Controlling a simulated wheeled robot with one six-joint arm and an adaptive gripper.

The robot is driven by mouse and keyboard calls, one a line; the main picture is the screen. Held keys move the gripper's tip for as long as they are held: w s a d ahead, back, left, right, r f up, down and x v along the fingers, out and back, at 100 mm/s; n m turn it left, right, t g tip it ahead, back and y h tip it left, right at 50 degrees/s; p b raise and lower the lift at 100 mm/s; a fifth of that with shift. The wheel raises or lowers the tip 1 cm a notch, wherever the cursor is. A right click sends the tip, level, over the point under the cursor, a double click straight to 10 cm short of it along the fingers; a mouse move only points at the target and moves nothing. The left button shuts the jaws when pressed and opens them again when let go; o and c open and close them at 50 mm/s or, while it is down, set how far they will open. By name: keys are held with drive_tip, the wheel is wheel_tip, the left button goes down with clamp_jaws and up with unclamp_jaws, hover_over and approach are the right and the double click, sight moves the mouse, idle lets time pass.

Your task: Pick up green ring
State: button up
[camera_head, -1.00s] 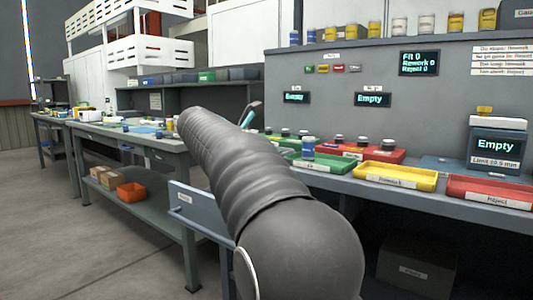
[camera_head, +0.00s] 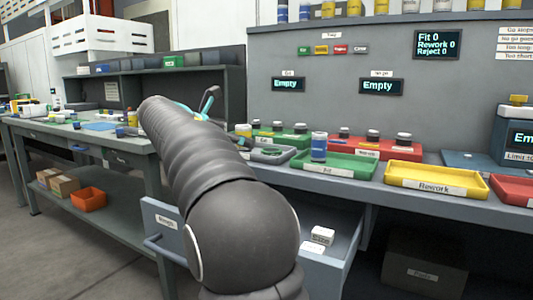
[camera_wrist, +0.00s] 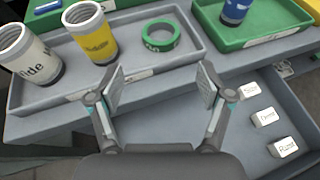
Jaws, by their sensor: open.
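The green ring (camera_wrist: 161,36) lies flat in a grey tray (camera_wrist: 120,88) in the wrist view, toward the tray's right side. A yellow-labelled cylinder (camera_wrist: 92,35) and a white-labelled cylinder (camera_wrist: 27,55) stand left of it in the same tray. My gripper (camera_wrist: 163,85) is open and empty, nearer the camera than the ring, with the ring ahead between its fingers in the picture. In the head view my arm hides most of the tray, and my gripper shows only in part.
A green tray (camera_head: 335,172) with a blue-and-white cylinder (camera_head: 319,147) is right of the grey tray. A yellow tray (camera_head: 436,180) and a red tray (camera_head: 515,190) follow. Below the bench edge, an open drawer (camera_head: 168,228) holds white labelled blocks (camera_wrist: 263,117).

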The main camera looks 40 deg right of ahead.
sight(268, 149)
drive_tip(key=b+x, duration=0.1)
drive_tip(key=x, duration=1)
drive_tip(key=shift+s+d+f, duration=0.1)
drive_tip(key=shift+d+f, duration=0.1)
drive_tip(key=shift+d, duration=0.05)
drive_tip(key=c, duration=1.1)
drive_tip(key=shift+r, duration=0.2)
wheel_tip(268, 149, up, 4)
drive_tip(key=shift+r+p, duration=0.2)
drive_tip(key=shift+p, duration=0.65)
drive_tip(key=s+d+r+p, duration=0.1)
drive_tip(key=s+d+r, duration=0.5)
drive_tip(key=s, duration=0.3)
drive_tip(key=shift+d, duration=0.5)
